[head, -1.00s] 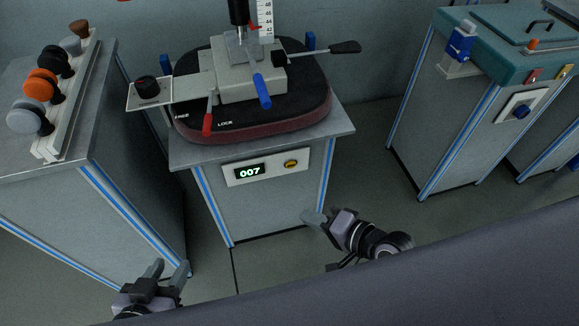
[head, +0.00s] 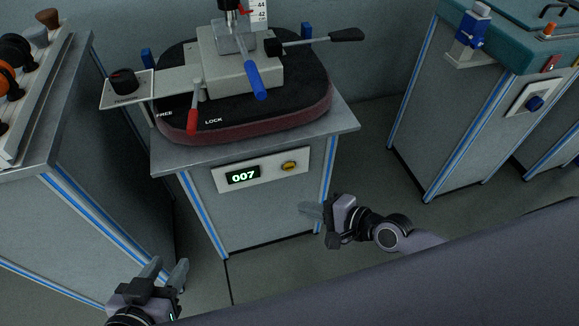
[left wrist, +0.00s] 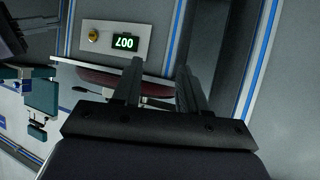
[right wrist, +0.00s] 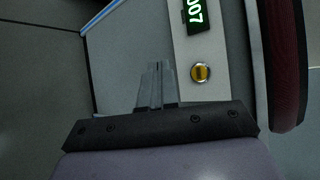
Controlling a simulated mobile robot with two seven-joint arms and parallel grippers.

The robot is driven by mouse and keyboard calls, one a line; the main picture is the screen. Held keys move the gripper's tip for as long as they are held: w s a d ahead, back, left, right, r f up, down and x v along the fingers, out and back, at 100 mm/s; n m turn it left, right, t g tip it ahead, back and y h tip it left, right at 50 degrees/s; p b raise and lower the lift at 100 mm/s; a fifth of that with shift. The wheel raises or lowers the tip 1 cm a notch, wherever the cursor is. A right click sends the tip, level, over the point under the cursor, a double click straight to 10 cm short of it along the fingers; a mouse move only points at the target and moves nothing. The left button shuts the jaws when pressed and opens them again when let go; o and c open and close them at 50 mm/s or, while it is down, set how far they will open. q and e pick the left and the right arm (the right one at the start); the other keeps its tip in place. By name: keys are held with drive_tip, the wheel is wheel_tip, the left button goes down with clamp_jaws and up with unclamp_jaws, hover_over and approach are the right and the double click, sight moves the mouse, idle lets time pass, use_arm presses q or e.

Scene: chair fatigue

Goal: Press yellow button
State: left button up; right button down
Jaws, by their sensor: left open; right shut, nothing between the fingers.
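The yellow button (head: 289,166) is round and sits on a white panel (head: 262,170) on the front of the middle cabinet, right of a display (head: 243,176) reading 007. It also shows in the left wrist view (left wrist: 93,35) and in the right wrist view (right wrist: 201,72). My right gripper (head: 308,209) is shut and empty, below and slightly right of the button, apart from it. In the right wrist view its fingertips (right wrist: 158,66) point beside the panel. My left gripper (head: 168,268) is open and empty, low and left of the middle cabinet.
On the middle cabinet stands a test rig with a dark seat cushion (head: 310,105), a red lever (head: 193,118) and a blue lever (head: 255,80). A left cabinet (head: 85,215) and a teal-topped right cabinet (head: 425,120) flank it. Floor is free between the cabinets.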

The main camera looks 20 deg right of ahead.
sight(289, 167)
use_arm(q)
drive_tip(key=shift+w+d+f+n+h+b, duration=0.1)
drive_tip(key=shift+w+d+f+h+b, duration=0.2)
drive_tip(key=shift+d+b, duration=0.35)
drive_tip(key=shift+w+d+r+n+h+b, duration=0.15)
drive_tip(key=shift+d+h+b, duration=0.25)
drive_tip(key=shift+b, duration=0.4)
drive_tip(key=shift+w+d+f+n+h+b, duration=0.1)
drive_tip(key=shift+w+d+f+h+b, duration=0.15)
drive_tip(key=shift+d+b, duration=0.4)
use_arm(e)
drive_tip(key=w, duration=0.8)
drive_tip(key=shift+w+a, duration=0.15)
drive_tip(key=shift+w, duration=0.2)
use_arm(q)
drive_tip(key=shift+s, duration=0.1)
use_arm(e)
drive_tip(key=shift+w, duration=0.1)
use_arm(q)
drive_tip(key=shift+f, duration=0.15)
use_arm(e)
drive_tip(key=shift+w, duration=0.3)
